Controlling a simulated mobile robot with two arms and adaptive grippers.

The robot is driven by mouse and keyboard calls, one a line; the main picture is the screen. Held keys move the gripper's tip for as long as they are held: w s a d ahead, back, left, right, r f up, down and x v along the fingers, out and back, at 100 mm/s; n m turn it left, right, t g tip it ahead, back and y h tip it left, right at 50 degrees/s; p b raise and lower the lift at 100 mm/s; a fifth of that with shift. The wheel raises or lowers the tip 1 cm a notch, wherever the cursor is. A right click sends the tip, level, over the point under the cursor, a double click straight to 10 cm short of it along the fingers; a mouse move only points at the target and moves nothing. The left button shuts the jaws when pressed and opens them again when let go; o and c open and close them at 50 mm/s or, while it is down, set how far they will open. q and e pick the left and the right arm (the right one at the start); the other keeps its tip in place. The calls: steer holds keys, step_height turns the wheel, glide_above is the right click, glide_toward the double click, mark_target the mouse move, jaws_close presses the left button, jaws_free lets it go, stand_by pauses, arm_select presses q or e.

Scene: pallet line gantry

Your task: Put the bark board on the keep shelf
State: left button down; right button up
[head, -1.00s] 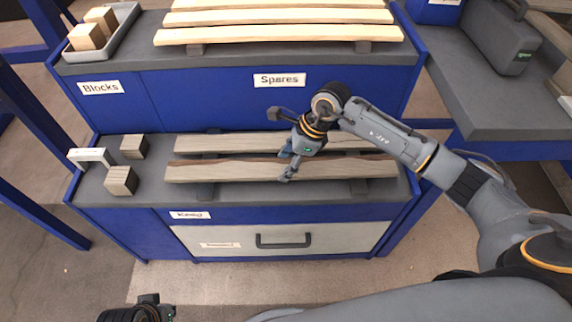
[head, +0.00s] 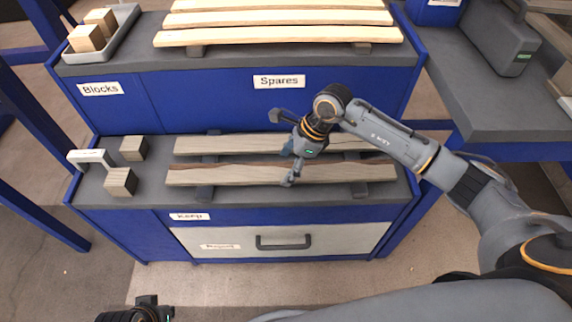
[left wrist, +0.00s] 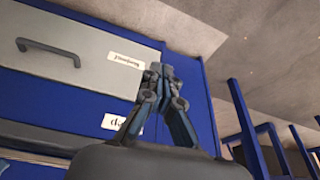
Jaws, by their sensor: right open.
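The bark board (head: 230,174) is a long grey-brown plank with a darker strip along its rear edge. In the head view it lies across dark supports on the keep shelf (head: 92,197), in front of a second, paler plank (head: 225,144). My right gripper (head: 291,172) is over the middle of the bark board, open, with its fingers close to it; whether they touch it cannot be told. My left gripper (left wrist: 160,72) is shut and empty in the left wrist view, in front of the cabinet; only part of it shows at the head view's bottom edge.
Two wooden blocks (head: 120,181) and a white handle-shaped bracket (head: 91,157) stand at the shelf's left end. The Spares shelf (head: 120,63) with several pale boards rises behind. A drawer (head: 222,240) is below. A grey case (head: 490,38) stands on the right bench.

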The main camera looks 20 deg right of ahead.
arm_select(q)
step_height(320, 180, down, 6)
steer(key=shift+w+d+r+p, duration=0.1)
steer(key=shift+w+p, duration=0.05)
steer(key=shift+p, duration=0.5)
arm_select(e)
steer(key=v, duration=1.1)
steer(key=shift+r, duration=0.1)
